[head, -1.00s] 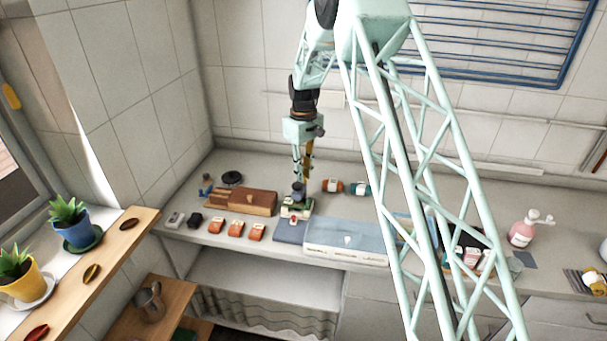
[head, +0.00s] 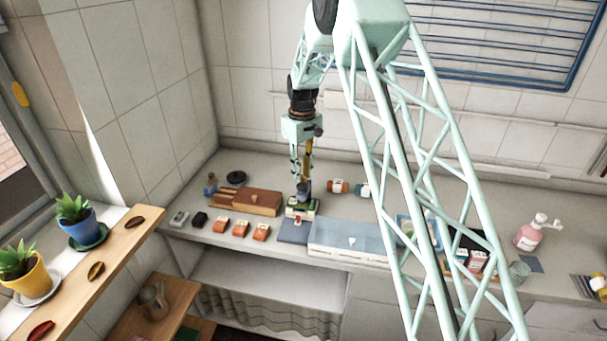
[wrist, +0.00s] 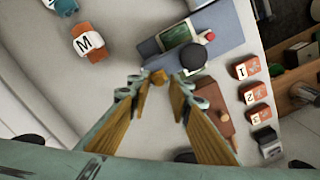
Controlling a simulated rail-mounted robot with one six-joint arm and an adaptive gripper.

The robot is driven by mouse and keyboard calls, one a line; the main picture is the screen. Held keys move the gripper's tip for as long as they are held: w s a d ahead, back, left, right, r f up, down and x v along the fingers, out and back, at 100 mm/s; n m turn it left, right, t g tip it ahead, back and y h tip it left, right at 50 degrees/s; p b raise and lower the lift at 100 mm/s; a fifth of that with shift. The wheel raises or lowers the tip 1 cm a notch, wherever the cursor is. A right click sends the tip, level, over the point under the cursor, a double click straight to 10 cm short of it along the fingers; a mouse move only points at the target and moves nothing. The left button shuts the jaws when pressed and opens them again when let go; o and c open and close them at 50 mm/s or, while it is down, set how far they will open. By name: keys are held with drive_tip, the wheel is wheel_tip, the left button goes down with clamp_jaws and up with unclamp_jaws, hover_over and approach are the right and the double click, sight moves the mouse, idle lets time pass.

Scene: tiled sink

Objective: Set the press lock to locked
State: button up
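The press (head: 300,208) is a small device with a green plate, a pale base and a red part at its front. It stands on the counter right of a brown wooden box. In the wrist view its green plate (wrist: 180,33), dark round knob (wrist: 194,58) and red button (wrist: 210,37) show. I cannot make out which part is the lock or how it is set. My gripper (head: 302,172) points down just above the press. In the wrist view my gripper (wrist: 163,88) has its fingertips apart with nothing clearly held; the knob lies beyond the right fingertip.
The brown box (head: 258,203) is close on the left. Orange blocks (head: 240,228) line the counter's front edge. A blue-grey mat (head: 294,231) and a glass-topped case (head: 350,238) lie to the right. A soap bottle (head: 530,232) is far right.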

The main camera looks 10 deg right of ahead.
drive_tip(key=shift+o, duration=0.3)
wheel_tip(320, 180, up, 12)
idle(0.9)
drive_tip(key=shift+r, duration=0.1)
idle(0.3)
